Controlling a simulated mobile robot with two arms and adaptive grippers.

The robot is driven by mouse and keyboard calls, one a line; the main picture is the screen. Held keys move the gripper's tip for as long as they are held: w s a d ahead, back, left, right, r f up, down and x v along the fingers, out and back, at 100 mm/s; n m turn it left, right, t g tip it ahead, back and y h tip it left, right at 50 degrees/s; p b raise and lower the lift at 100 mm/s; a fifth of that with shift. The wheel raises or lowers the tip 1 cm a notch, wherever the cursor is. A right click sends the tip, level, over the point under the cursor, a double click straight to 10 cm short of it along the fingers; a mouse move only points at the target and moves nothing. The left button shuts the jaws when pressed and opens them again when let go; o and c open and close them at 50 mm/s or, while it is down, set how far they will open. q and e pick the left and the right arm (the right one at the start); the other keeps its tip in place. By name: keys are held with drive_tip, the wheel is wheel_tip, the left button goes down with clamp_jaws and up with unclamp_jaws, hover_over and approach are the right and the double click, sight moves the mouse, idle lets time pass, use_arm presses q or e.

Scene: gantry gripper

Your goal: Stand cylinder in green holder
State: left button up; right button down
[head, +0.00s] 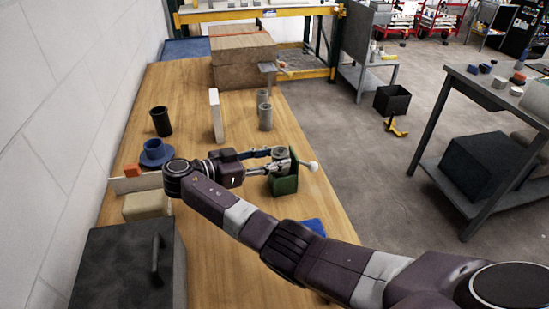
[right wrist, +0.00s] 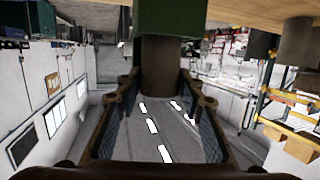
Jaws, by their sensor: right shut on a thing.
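A grey cylinder (head: 281,153) is upright at the green holder (head: 285,186) on the wooden table. My right gripper (head: 270,162) reaches it from the left side in the head view and is shut on it. In the right wrist view, which looks upside down, the cylinder (right wrist: 161,66) is between the two fingers (right wrist: 160,100). Its end meets the green holder (right wrist: 180,18). I cannot tell how deep the cylinder sits in the holder, as the join is partly hidden. My left gripper is not in view.
Grey cylindrical pieces (head: 265,117) and a white upright board (head: 216,118) stand farther back. A black cup (head: 161,122), blue piece (head: 157,153), beige block (head: 146,205) and dark box (head: 125,265) are at left. The table's right edge is close to the holder.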

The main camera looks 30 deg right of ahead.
drive_tip(key=shift+w+d, duration=0.1)
drive_tip(key=shift+w, duration=0.05)
drive_tip(key=c, duration=1.6)
unclamp_jaws()
drive_tip(key=o, duration=0.3)
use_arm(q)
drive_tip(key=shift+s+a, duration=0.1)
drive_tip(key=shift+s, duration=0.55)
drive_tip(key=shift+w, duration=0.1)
use_arm(e)
drive_tip(key=shift+a, duration=0.2)
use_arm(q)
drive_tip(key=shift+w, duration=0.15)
use_arm(e)
drive_tip(key=v, duration=0.7)
drive_tip(key=shift+a, duration=0.1)
